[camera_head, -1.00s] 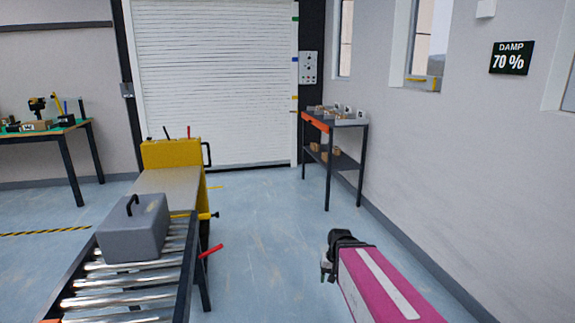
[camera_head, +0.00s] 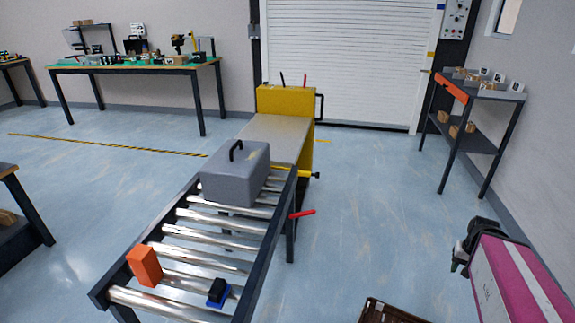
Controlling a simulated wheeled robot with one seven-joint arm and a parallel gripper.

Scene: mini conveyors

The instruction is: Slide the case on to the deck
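The grey case (camera_head: 234,179) with a black handle on top sits on the far end of the roller conveyor (camera_head: 196,231). Its far side is close to the flat grey deck (camera_head: 271,137), which joins the rollers in front of a yellow housing (camera_head: 286,101). My gripper (camera_head: 459,257) is at the lower right, at the end of my pink arm, well apart from the case and over the floor. It is small and dark here, and I cannot tell whether its fingers are open.
An orange block (camera_head: 144,265) and a blue-and-black item (camera_head: 218,292) sit on the near rollers. A red lever (camera_head: 302,214) sticks out at the conveyor's right side. A brown crate (camera_head: 388,312) stands at the bottom edge.

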